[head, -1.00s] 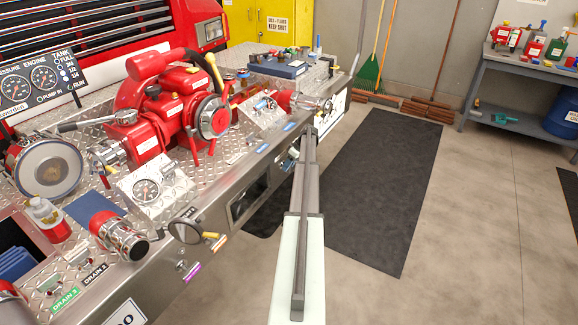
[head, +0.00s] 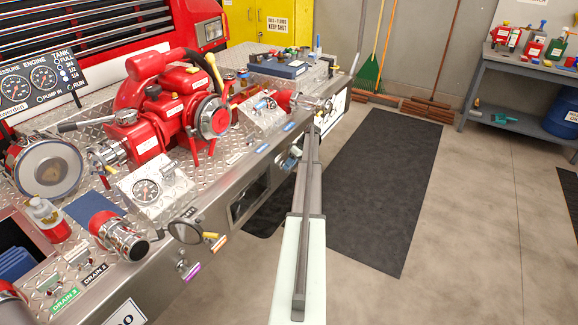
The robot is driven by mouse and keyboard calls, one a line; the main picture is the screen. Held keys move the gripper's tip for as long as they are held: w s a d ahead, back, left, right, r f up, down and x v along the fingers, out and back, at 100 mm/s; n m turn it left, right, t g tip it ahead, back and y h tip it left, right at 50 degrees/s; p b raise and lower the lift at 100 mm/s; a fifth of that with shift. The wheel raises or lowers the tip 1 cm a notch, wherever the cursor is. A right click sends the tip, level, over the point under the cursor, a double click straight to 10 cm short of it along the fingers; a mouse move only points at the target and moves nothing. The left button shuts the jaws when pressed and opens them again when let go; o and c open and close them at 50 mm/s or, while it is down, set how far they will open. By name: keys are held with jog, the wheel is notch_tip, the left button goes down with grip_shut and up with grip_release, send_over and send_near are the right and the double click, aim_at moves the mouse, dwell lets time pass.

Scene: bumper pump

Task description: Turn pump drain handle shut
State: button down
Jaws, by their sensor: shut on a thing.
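My arm reaches from the bottom centre to the front edge of the metal pump deck (head: 225,195). My gripper (head: 291,158) is small and partly hidden beside the arm's far end, close against the deck's front face. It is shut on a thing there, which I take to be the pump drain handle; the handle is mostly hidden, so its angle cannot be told.
The red pump (head: 180,105) stands on the deck. A yellow-handled valve (head: 211,235) with an orange tag and drain controls marked DRAIN 2 and DRAIN 3 (head: 65,300) are nearer the left. A dark mat (head: 375,190) lies on clear floor at right.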

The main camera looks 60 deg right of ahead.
jog(key=y, duration=0.3)
jog(key=shift+w+d+f+m, duration=0.1)
jog(key=shift+d+f+m, duration=0.1)
jog(key=shift+d+m, duration=0.15)
jog(key=shift+m+t+y, duration=0.25)
jog(key=shift+t+y, duration=0.05)
jog(key=shift+y, duration=0.7)
jog(key=c, duration=1.2)
grip_release()
jog(key=shift+o, duration=0.2)
jog(key=shift+a, duration=0.1)
